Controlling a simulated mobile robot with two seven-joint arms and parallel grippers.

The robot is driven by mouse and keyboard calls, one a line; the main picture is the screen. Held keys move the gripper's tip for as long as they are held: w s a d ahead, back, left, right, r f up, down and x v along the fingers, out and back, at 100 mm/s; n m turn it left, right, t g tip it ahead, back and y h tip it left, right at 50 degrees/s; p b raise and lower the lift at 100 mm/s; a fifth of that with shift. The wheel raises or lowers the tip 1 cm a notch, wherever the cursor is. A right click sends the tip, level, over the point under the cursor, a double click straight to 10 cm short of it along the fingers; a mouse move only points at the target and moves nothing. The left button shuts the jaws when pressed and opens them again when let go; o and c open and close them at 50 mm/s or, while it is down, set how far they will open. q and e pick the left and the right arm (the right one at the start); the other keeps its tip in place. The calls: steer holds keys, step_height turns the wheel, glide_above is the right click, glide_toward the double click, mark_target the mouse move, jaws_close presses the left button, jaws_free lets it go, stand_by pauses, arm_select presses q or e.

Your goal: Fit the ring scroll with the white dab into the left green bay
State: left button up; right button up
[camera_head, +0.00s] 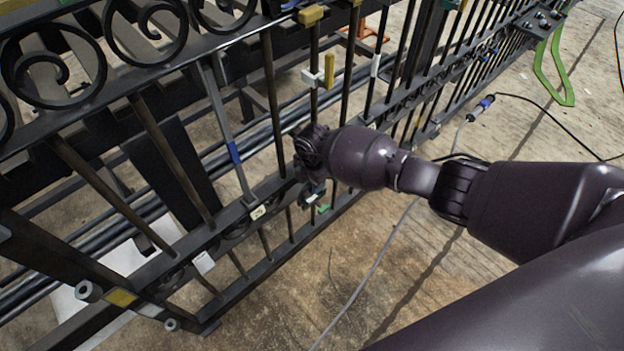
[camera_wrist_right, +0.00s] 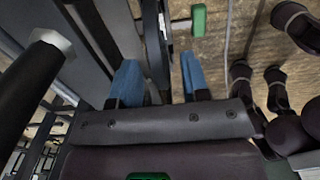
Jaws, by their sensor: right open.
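My right gripper (camera_wrist_right: 160,78) is open, its two blue fingertips apart on either side of a dark upright part of the gate. In the head view my right wrist is at the gate's lower rail and hides most of the gripper. A green block (camera_wrist_right: 199,18) on a pale stub sits just beyond the fingertips; a small green piece (camera_head: 323,209) shows just below my wrist in the head view. I cannot pick out the ring scroll with the white dab for certain, nor tell which green mark belongs to the left bay. My left gripper is not in view.
The black gate (camera_head: 150,130) has round scrolls along its top rail and several upright bars. Yellow blocks (camera_head: 329,71) mark its upper part. A grey cable (camera_head: 372,268) lies on the floor. A green frame (camera_head: 553,72) stands at the right. The front floor is mostly clear.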

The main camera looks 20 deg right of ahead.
steer(key=shift+r, duration=0.25)
steer(key=r+p, duration=0.1)
steer(key=r, duration=0.3)
steer(key=shift+w+r+p, duration=0.1)
steer(key=shift+w+p, duration=0.1)
steer(key=shift+p, duration=0.2)
arm_select(q)
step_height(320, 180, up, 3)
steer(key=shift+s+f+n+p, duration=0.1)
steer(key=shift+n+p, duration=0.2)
steer(key=shift+p, duration=0.85)
arm_select(e)
step_height(320, 180, up, 6)
steer(key=shift+s, duration=0.2)
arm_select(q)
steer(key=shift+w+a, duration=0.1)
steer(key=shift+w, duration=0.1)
